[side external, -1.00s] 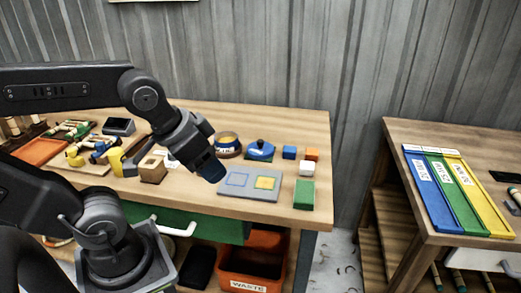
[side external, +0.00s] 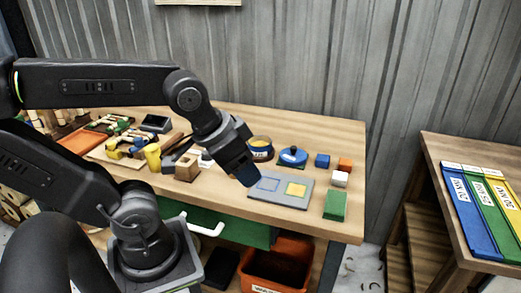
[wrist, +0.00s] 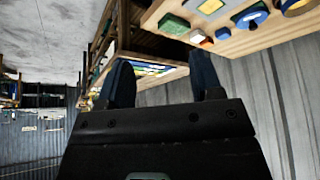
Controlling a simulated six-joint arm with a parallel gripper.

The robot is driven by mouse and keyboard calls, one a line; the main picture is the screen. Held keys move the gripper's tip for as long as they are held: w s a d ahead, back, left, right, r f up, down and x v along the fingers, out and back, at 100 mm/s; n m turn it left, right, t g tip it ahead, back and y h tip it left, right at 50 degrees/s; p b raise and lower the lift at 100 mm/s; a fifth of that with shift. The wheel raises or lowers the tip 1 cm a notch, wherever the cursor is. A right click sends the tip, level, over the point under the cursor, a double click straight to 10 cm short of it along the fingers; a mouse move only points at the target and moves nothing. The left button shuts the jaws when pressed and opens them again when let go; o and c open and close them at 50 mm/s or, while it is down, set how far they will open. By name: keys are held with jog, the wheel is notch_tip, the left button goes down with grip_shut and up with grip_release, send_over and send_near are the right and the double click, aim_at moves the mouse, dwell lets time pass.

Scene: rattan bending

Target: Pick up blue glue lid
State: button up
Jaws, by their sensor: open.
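The blue glue lid (side external: 292,157) is a round blue piece with a small knob on top. It lies on the workbench behind the grey mat, right of the glue pot (side external: 260,149). In the wrist view the lid (wrist: 250,17) shows near the top, right of centre. My gripper (side external: 247,178) is above the left part of the grey mat, left of the lid and apart from it. In the wrist view its two dark blue fingers (wrist: 163,80) are spread wide with nothing between them.
The grey mat (side external: 266,200) carries a yellow square. A wooden block (side external: 187,170) and a yellow tool stand left.

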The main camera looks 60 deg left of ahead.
jog(key=shift+c, duration=0.2)
jog(key=n+g+y, duration=0.4)
jog(key=n+g, duration=0.1)
jog(key=n, duration=1)
send_over(294, 147)
jog(key=d, duration=0.3)
jog(key=f, duration=1.4)
jog(key=shift+s+a+f, duration=0.1)
jog(key=shift+s, duration=0.15)
jog(key=shift+x, duration=3.25)
jog(key=shift+a, duration=0.15)
jog(key=shift+c, duration=0.4)
jog(key=c, duration=0.9)
